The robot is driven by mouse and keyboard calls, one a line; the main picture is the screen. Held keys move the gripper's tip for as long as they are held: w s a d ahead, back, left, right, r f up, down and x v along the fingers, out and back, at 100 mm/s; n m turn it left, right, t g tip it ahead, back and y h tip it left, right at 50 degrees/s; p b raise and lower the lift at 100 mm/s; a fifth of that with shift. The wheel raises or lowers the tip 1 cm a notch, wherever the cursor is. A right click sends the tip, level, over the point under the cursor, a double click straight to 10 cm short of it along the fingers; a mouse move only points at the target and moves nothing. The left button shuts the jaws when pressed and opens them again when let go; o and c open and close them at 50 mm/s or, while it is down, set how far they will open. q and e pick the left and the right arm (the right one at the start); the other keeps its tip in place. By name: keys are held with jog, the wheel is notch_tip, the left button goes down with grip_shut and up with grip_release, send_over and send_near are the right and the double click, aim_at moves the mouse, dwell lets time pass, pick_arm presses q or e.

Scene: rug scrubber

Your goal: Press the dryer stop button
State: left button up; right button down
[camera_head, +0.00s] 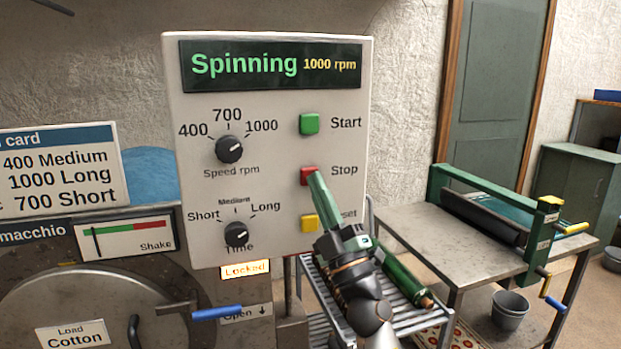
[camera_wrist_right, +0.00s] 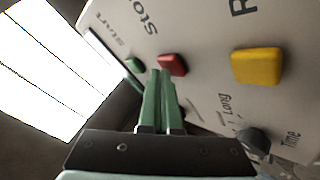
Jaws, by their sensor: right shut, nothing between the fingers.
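The red stop button (camera_head: 307,175) is on the pale control panel (camera_head: 272,75), between the green start button (camera_head: 309,124) above and a yellow button (camera_head: 309,222) below. My right gripper (camera_head: 314,176) has its green fingers shut and empty. In the head view its tips overlap the lower right of the stop button. In the right wrist view the tips (camera_wrist_right: 161,72) are beside the red button (camera_wrist_right: 172,65); I cannot tell whether they touch it. The display (camera_head: 270,66) reads "Spinning 1000 rpm". My left gripper is not in view.
The speed knob (camera_head: 229,149) and time knob (camera_head: 236,234) are on the panel's left. A lit "Locked" label (camera_head: 245,269) is below it. A round lid (camera_head: 90,310) with a blue-handled lever is at lower left. A table with a roller press (camera_head: 490,215) stands at right.

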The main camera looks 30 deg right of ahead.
jog(key=shift+w, duration=0.2)
jog(key=shift+s, duration=0.15)
dwell(0.4)
jog(key=shift+s+a+p, duration=0.15)
jog(key=shift+s+p, duration=0.15)
jog(key=shift+s, duration=0.4)
jog(key=s, duration=0.2)
jog(key=s+a+p, duration=0.1)
jog(key=s, duration=0.2)
jog(key=shift+a, duration=0.1)
jog(key=shift+w, duration=0.1)
dwell(0.6)
